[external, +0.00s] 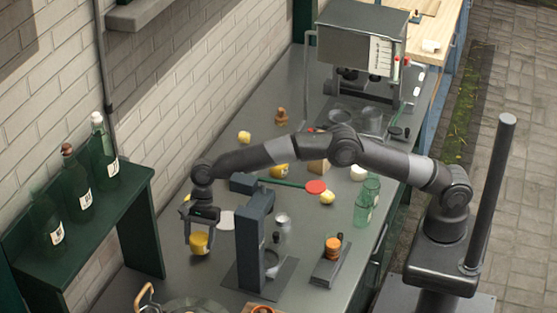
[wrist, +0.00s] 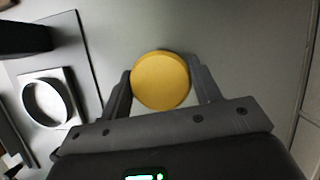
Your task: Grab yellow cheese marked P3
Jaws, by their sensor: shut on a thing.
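A round yellow cheese (wrist: 161,80) sits between the two fingers of my gripper (wrist: 162,88) in the wrist view, with a finger against each side. In the external view the yellow cheese (external: 199,243) is at my gripper (external: 199,228), low over the grey counter at the left. I cannot tell whether it touches the counter. Its top is plain in the wrist view, and a P3 mark cannot be read on it. Other yellow pieces lie farther back on the counter, one (external: 244,137) near the wall and one (external: 279,170) under my arm.
A dark upright stand (external: 252,240) on a flat plate stands just right of my gripper. A green shelf (external: 80,230) with several bottles is at the left. Green glass jars (external: 367,200) and a small scale (external: 330,262) are to the right. A metal machine (external: 360,50) stands at the back.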

